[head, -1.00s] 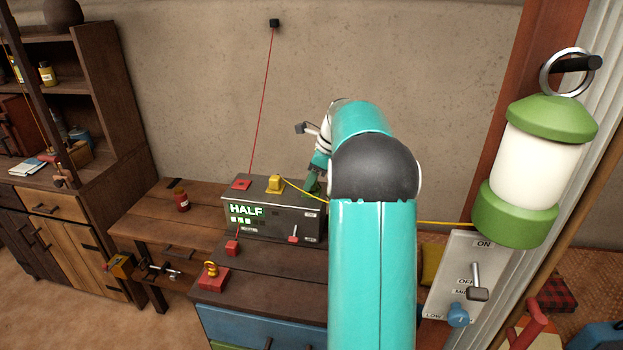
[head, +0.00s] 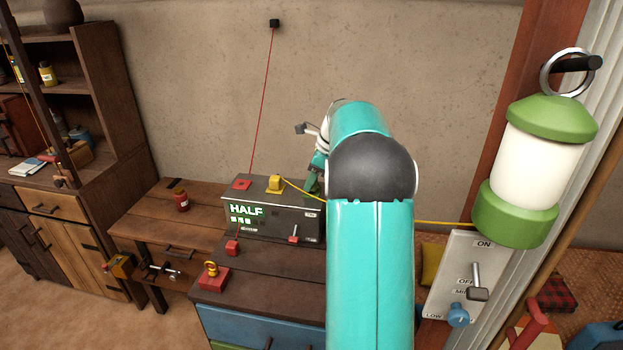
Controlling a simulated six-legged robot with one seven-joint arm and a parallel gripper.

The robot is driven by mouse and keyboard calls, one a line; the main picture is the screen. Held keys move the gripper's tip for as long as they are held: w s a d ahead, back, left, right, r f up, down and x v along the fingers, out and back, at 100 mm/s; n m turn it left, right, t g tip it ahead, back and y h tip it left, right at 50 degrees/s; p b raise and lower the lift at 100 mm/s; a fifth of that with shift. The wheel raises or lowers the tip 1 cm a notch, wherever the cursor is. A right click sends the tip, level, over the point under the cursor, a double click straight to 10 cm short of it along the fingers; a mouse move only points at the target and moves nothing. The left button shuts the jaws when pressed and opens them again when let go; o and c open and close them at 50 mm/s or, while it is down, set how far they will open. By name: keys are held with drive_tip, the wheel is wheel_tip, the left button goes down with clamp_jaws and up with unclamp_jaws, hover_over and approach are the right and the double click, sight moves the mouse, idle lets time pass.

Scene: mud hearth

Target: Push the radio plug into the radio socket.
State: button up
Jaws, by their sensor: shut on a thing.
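A grey box with a lit HALF display (head: 262,222) stands on the dark dresser (head: 262,268). My gripper (head: 314,178) is at the top's right end, largely hidden by my teal arm. It is shut on a dark green piece (head: 312,187), perhaps the radio plug, upright at the box top. I cannot tell whether this piece is seated in a socket. No label reading radio is legible.
A red cord (head: 263,95) runs down from the wall. A green-and-white lantern (head: 546,150) and switch panel (head: 462,280) are at right.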

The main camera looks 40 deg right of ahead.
drive_tip(key=shift+f, duration=0.55)
drive_tip(key=o, duration=1)
drive_tip(key=v, duration=1.3)
drive_tip(key=shift+s+r, duration=0.2)
drive_tip(key=shift+r, duration=0.15)
